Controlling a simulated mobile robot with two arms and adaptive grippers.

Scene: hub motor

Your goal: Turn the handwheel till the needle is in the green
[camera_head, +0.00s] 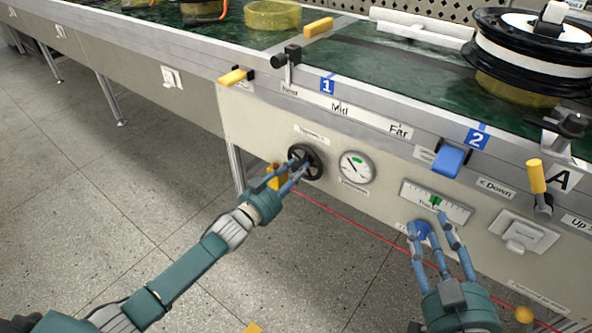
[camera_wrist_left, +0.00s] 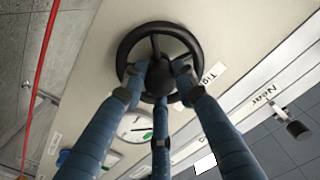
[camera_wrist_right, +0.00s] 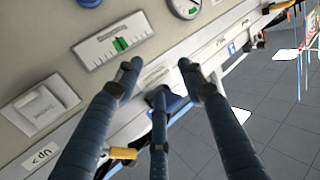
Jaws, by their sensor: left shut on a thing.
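The black handwheel (camera_head: 313,170) is on the grey front panel. My left gripper (camera_head: 296,168) is shut on it; in the left wrist view, its fingers (camera_wrist_left: 160,80) are around the hub, inside the rim (camera_wrist_left: 128,45). Right of the wheel is a round white dial (camera_head: 356,168) with a green mark at its top. Its thin dark needle seems to point up and left, outside the green, but is too small to read surely. The dial is partly hidden in the left wrist view (camera_wrist_left: 130,122). My right gripper (camera_head: 430,226) is open and empty before the panel.
A linear scale (camera_head: 418,195) with a green band and a blue knob (camera_head: 421,231) are near my right gripper. A blue lever (camera_head: 451,160), a yellow-handled lever (camera_head: 536,176) and a white switch (camera_head: 522,236) stick out further right.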

